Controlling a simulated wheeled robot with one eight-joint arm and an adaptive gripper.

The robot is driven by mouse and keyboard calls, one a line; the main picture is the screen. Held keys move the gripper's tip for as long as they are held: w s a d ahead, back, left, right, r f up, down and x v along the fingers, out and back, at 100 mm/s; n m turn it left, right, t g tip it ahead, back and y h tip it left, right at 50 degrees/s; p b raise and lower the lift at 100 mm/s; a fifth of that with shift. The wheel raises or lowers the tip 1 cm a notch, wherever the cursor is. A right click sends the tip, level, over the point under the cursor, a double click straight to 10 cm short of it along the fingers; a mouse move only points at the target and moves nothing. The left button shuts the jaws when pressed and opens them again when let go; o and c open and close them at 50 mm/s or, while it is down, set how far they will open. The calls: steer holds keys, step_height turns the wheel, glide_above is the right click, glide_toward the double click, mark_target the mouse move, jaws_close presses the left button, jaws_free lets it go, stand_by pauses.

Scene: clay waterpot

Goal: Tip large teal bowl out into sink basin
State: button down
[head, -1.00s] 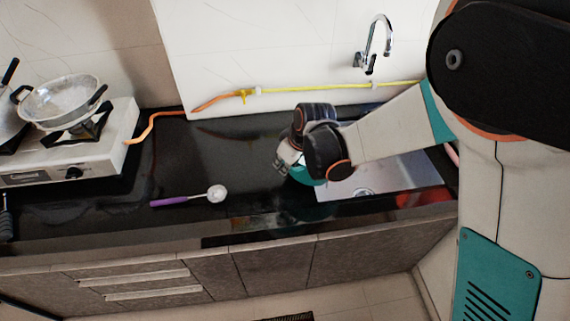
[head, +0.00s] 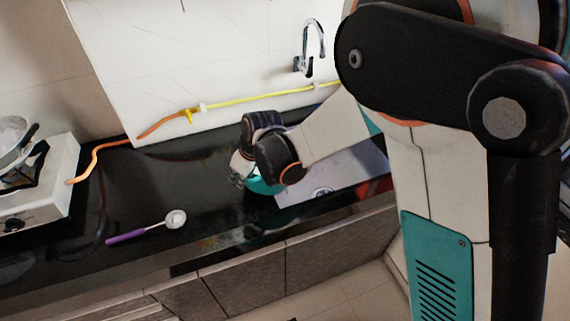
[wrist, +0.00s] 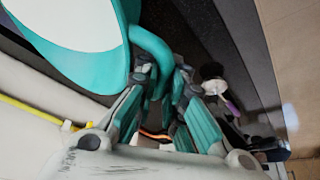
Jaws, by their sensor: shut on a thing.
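The large teal bowl (head: 262,186) shows as a teal patch below my gripper (head: 240,172) in the head view; my wrist hides most of it. In the wrist view the bowl (wrist: 118,62) is large at the upper left, with a pale inside and a curved teal handle (wrist: 152,48). My gripper (wrist: 160,88) is shut on that handle. The bowl is at the left edge of the sink basin (head: 345,178), close to the counter; I cannot tell whether it touches. The basin is partly hidden behind my arm, with its drain (head: 322,192) visible.
A chrome tap (head: 312,45) is on the wall behind the sink. A yellow hose (head: 260,97) runs along the wall. A ladle with a purple handle (head: 128,237) lies on the dark counter (head: 120,190). A white stove (head: 45,195) stands at the left.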

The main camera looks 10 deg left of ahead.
steer(key=shift+w+r, duration=0.1)
stand_by(0.3)
steer(key=shift+w+d+r+g+p, duration=0.15)
steer(key=shift+w+r+g+p, duration=0.15)
steer(key=shift+r, duration=0.15)
steer(key=shift+w+d+r+g+p, duration=0.1)
steer(key=shift+w+r+g+p, duration=0.15)
steer(key=shift+r, duration=0.2)
steer(key=shift+w+r, duration=0.1)
steer(key=shift+r, duration=0.05)
stand_by(0.9)
steer(key=shift+w+d+r+g+y+p, duration=0.35)
steer(key=shift+w+r+y, duration=0.05)
steer(key=shift+w+r, duration=0.3)
stand_by(0.4)
steer(key=shift+w+r, duration=0.1)
steer(key=shift+r, duration=0.05)
steer(key=shift+w+d+r+m+g+y, duration=0.3)
steer(key=shift+w+d+r+g, duration=0.15)
steer(key=shift+w+r, duration=0.25)
steer(key=shift+w, duration=0.2)
stand_by(0.8)
